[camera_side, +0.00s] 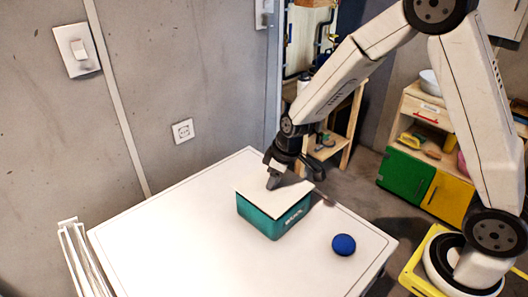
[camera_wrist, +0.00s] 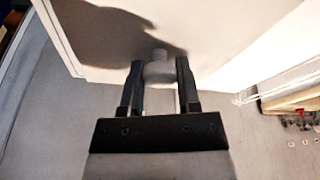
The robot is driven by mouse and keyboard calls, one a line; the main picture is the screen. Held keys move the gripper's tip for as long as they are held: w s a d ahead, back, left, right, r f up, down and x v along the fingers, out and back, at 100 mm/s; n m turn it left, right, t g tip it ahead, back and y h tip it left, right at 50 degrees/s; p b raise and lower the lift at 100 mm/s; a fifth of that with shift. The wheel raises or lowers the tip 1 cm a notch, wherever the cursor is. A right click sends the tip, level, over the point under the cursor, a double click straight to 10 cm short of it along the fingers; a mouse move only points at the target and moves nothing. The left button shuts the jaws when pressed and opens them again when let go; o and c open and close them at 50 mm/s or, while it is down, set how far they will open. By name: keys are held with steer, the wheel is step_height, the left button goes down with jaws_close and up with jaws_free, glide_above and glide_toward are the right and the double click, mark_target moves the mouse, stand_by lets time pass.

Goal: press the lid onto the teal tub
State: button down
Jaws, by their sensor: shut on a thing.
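The teal tub (camera_side: 262,220) stands upright on the white table, its open top covered by a flat white lid (camera_side: 249,188). The lid lies over the tub's rim with its edges reaching slightly past the walls. Whether it is fully seated cannot be told. My gripper (camera_side: 273,181) points down at the middle of the lid. In the wrist view my gripper (camera_wrist: 160,68) is shut on the lid's grey knob (camera_wrist: 158,72), one finger on each side. The lid's white surface (camera_wrist: 225,35) fills the top of that view, partly shadowed. The tub's inside is hidden.
A round blue object (camera_side: 343,244) sits on the white table (camera_side: 170,240), right of the tub. The table's left part is clear. A white rack (camera_side: 78,255) stands at the left edge. Shelves with green and yellow doors (camera_side: 425,180) stand behind, off the table.

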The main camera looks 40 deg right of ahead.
steer(key=shift+f, duration=0.55)
stand_by(1.3)
jaws_free()
stand_by(0.4)
steer(key=shift+r, duration=0.15)
steer(key=shift+r, duration=3.4)
jaws_close()
steer(key=shift+f, duration=1.5)
